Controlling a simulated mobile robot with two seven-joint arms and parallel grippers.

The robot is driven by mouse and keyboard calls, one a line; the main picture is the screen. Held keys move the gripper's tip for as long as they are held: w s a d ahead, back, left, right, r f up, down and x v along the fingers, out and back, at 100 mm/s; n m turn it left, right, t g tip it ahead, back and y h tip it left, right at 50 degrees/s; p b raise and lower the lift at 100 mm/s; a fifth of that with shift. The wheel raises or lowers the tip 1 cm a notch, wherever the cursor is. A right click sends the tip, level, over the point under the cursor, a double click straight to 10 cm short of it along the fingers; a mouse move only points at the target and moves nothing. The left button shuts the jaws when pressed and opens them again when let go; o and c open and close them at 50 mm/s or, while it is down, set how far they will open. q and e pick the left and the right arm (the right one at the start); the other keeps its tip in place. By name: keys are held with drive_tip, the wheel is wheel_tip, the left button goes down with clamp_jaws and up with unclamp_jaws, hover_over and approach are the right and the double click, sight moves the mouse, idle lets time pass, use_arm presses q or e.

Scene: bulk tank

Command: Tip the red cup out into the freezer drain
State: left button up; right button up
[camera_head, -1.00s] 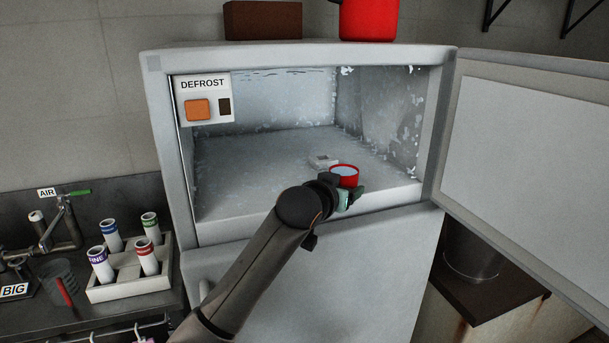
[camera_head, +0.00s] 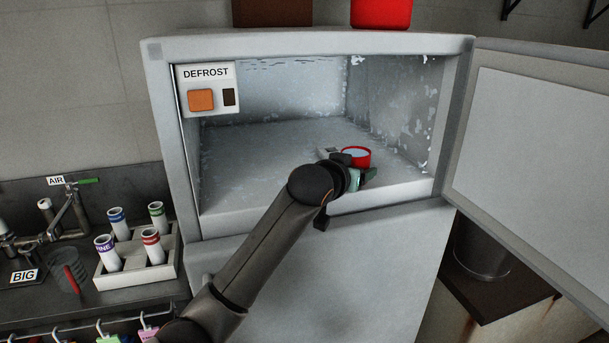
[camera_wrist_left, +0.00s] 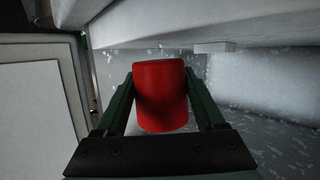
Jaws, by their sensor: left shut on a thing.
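The red cup (camera_head: 363,163) is upright at the front right of the open freezer compartment, above its floor. A pale, bluish surface shows inside its rim. My left gripper (camera_head: 361,175) is shut on the cup; in the left wrist view the cup (camera_wrist_left: 160,95) sits between both fingers. A small pale grey fitting (camera_head: 327,152), perhaps the freezer drain, is on the floor just left of the cup, partly hidden by my gripper. A small pale block also shows in the left wrist view (camera_wrist_left: 213,47). My right gripper is not in view.
The freezer (camera_head: 318,212) has frosted inner walls and a front sill below my arm. Its door (camera_head: 540,150) stands open at the right. A DEFROST panel (camera_head: 208,89) hangs at the opening's upper left. A rack of tubes (camera_head: 140,265) stands on the left counter.

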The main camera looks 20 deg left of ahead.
use_arm(q)
drive_tip(key=shift+a+f+n+h, duration=0.3)
drive_tip(key=shift+a+n, duration=0.15)
drive_tip(key=shift+n, duration=0.15)
idle(0.4)
drive_tip(key=shift+w+a+r+n+h, duration=0.15)
drive_tip(key=shift+a+r+n+h, duration=0.2)
drive_tip(key=shift+a+n, duration=0.25)
drive_tip(key=shift+w+a+r+n+h, duration=0.15)
drive_tip(key=shift+a+r+n+h, duration=0.15)
drive_tip(key=shift+a+n, duration=0.3)
idle(1.6)
drive_tip(key=shift+w+a+f+n+h, duration=0.1)
drive_tip(key=shift+a+f+n+h, duration=0.2)
drive_tip(key=shift+a+n, duration=0.35)
idle(0.7)
drive_tip(key=shift+r+n+h, duration=0.45)
drive_tip(key=shift+r+n, duration=0.05)
drive_tip(key=shift+n, duration=0.65)
idle(1.0)
drive_tip(key=shift+r+n+b, duration=0.15)
drive_tip(key=shift+n+b, duration=0.25)
drive_tip(key=shift+b, duration=0.05)
